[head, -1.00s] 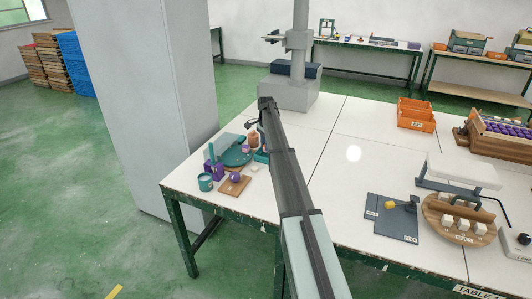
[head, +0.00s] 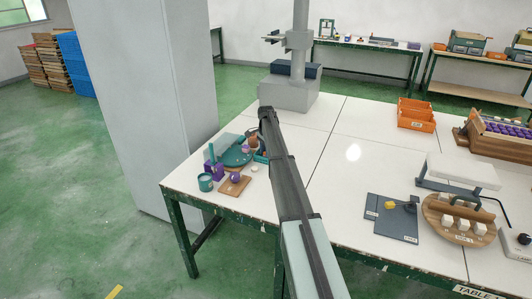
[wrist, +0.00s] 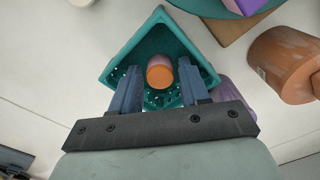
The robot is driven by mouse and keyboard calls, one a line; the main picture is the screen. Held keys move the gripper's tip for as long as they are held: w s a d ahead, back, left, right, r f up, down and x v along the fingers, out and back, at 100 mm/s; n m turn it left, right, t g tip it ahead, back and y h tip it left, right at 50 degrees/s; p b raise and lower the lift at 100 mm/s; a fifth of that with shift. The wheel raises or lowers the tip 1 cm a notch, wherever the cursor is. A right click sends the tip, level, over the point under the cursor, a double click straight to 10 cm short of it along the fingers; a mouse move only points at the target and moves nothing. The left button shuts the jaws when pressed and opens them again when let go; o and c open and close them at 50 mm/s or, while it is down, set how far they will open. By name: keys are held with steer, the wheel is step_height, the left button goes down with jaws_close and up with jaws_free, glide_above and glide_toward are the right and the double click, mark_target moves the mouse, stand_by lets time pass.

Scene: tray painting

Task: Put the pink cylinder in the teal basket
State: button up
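The teal basket (wrist: 158,26) lies below my gripper in the wrist view, its perforated wall nearest the fingers. A small cylinder, the pink cylinder (wrist: 159,62), with a pinkish side and an orange end face, shows inside the basket's outline between my fingers. My gripper (wrist: 158,76) is open, with a visible gap between each finger and the cylinder. Whether the cylinder touches the basket floor cannot be told. In the head view only a sliver of the basket (head: 261,158) shows beside my arm; the fingers are hidden there.
A terracotta pot (wrist: 287,62) stands close right of the basket. The table's middle is clear.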

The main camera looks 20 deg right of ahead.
steer(key=shift+o, duration=0.8)
step_height(320, 180, up, 12)
steer(key=shift+r, duration=0.2)
